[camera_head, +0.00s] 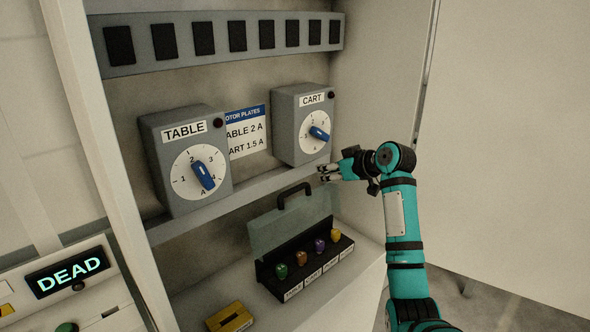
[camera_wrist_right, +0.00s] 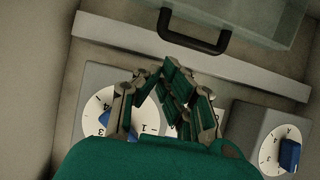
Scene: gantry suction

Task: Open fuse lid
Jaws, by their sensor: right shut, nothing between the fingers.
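The fuse lid (camera_head: 290,226) is a clear greenish panel with a black handle (camera_head: 295,194) on its top edge. It stands raised behind the black fuse block (camera_head: 308,275), and several coloured fuses sit uncovered in front of it. My right gripper (camera_head: 324,173) is shut and empty, above and to the right of the handle, apart from it. In the right wrist view, the lid (camera_wrist_right: 250,20) and its handle (camera_wrist_right: 196,42) show at the top, beyond the gripper (camera_wrist_right: 160,72). My left gripper is not in view.
The TABLE dial box (camera_head: 170,140) and CART dial box (camera_head: 300,100) stand on the shelf (camera_head: 245,192) near the gripper. A yellow block (camera_head: 230,318) lies at the front. A DEAD display (camera_head: 68,273) is at lower left.

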